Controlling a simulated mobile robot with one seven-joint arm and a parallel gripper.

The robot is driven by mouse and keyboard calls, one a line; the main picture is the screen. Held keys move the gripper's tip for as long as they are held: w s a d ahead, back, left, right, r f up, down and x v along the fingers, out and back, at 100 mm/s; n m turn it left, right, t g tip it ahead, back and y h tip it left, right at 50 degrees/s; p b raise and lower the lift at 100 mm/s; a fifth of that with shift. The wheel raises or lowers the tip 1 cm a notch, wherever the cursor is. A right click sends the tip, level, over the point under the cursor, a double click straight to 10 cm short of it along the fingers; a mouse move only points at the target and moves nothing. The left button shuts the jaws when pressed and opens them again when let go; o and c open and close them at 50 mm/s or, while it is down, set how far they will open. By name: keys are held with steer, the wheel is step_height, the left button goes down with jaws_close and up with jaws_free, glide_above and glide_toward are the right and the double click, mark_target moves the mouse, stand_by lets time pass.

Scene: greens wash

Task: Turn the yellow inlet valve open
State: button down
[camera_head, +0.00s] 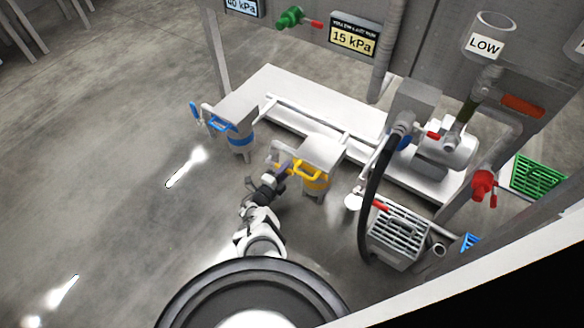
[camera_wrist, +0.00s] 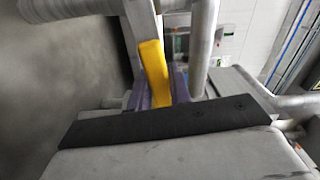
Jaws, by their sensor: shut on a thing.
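The yellow inlet valve (camera_head: 314,179) shows in the head view as a yellow collar and handle on a grey post, below a flat grey plate. My gripper (camera_head: 287,171) reaches it from the lower left and is at its yellow handle. In the wrist view the yellow handle (camera_wrist: 154,72) rises between the purple finger pads of my gripper (camera_wrist: 160,92). The fingers are shut on the handle. The dark bar of the gripper hides the lower end of the handle.
A blue valve (camera_head: 238,139) on a similar post stands to the left. A white platform (camera_head: 290,88) with pipes lies behind. A grey slatted crate (camera_head: 397,238) and a black hose (camera_head: 374,190) are to the right. The floor at left is clear.

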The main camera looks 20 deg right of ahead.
steer(key=shift+w+r+n+p, duration=0.1)
steer(key=shift+r+n+p, duration=0.3)
steer(key=shift+r+n, duration=0.2)
steer(key=shift+w+a+r+n+p, duration=0.15)
steer(key=shift+r+n, duration=0.1)
steer(key=shift+n, duration=0.2)
steer(key=shift+w+a+r+n+p, duration=0.1)
steer(key=shift+r+n+p, duration=0.1)
steer(key=shift+n, duration=0.25)
steer(key=c, duration=1.3)
jaws_free()
steer(key=shift+s, duration=0.1)
steer(key=p+v, duration=0.4)
steer(key=v, duration=0.9)
steer(key=shift+s+a+p, duration=0.2)
steer(key=shift+s+p, duration=0.05)
steer(key=shift+p, duration=0.15)
